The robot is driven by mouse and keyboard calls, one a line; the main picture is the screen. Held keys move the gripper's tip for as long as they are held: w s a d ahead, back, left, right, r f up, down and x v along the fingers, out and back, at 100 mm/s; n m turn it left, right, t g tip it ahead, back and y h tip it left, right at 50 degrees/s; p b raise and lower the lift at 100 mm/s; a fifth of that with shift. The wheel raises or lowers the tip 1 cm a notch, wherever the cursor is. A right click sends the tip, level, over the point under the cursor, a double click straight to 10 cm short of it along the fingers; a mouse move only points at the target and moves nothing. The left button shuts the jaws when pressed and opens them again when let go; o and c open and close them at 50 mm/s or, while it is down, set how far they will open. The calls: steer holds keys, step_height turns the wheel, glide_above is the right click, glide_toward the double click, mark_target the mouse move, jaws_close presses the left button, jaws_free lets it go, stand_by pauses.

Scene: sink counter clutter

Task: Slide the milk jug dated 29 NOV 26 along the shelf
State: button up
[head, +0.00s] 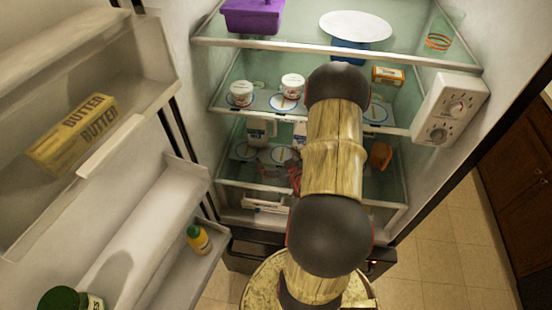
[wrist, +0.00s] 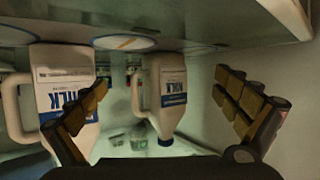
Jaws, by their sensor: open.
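Two white milk jugs with blue labels show in the wrist view, which is upside down: a nearer left jug (wrist: 68,75) and a right jug (wrist: 168,82) farther back. Their dates are not legible, so I cannot tell which is dated 29 NOV 26. Both stand upright on the shelf (wrist: 225,58). My gripper (wrist: 161,82) is open and empty. Its left finger overlaps the left jug in the picture; contact is unclear. The right jug shows between the fingers, beyond them. In the head view, my arm mostly hides the jugs and gripper.
Round discs (wrist: 124,42) mark the shelf. In the head view, white tubs (head: 241,94) and an orange box (head: 387,76) sit on the glass shelf above. The open door at left holds a butter box (head: 72,134). A control box (head: 449,108) juts from the right wall.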

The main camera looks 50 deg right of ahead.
mark_target(264, 139)
steer(key=w+d, duration=0.1)
steer(key=w, duration=0.2)
steer(key=w+d, duration=0.2)
steer(key=w, duration=0.1)
steer(key=w+d, duration=0.1)
steer(key=w, duration=0.2)
steer(key=shift+w+d, duration=0.15)
steer(key=shift+d, duration=0.15)
steer(key=shift+x, duration=2.85)
steer(key=shift+r, duration=0.1)
steer(key=shift+d, duration=0.1)
steer(key=c, duration=1.8)
